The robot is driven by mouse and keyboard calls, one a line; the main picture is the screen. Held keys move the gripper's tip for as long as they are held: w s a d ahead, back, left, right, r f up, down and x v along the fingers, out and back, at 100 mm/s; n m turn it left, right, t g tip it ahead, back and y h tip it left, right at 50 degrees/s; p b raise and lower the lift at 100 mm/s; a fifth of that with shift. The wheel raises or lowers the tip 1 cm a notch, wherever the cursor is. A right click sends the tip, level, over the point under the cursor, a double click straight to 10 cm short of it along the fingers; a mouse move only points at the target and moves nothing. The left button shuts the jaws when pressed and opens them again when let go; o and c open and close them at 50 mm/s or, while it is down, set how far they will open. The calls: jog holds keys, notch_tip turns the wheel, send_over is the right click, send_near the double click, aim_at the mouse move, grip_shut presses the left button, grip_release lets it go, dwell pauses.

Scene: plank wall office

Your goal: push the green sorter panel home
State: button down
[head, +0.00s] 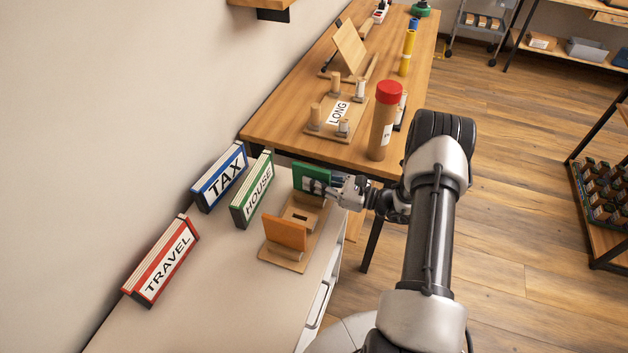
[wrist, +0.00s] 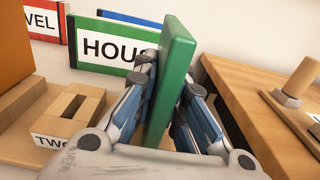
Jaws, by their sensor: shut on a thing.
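The green sorter panel (head: 309,174) stands roughly upright at the far end of a wooden sorter base (head: 285,265) on the white cabinet. My gripper (head: 322,187) reaches in from the right and is shut on the panel. In the wrist view the green panel (wrist: 172,70) stands between the two fingers, one on each face. Its lower edge is hidden by my gripper, so I cannot tell how it meets the base. An orange panel (head: 285,232) leans back at the near end of the base. Between them is a slotted wooden block (wrist: 68,113) with a partly hidden label.
Green HOUSE (head: 252,190), blue TAX (head: 219,178) and red TRAVEL (head: 161,260) files stand along the wall, left of the sorter. A wooden table (head: 290,110) beyond holds a red-capped tube (head: 384,130) and a LONG stand (head: 338,118). The cabinet's near top is clear.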

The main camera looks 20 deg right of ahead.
jog(key=shift+f, duration=0.2)
jog(key=c, duration=1.6)
grip_release()
jog(key=shift+o, duration=0.2)
jog(key=v, duration=1.2)
jog(key=shift+r, duration=0.1)
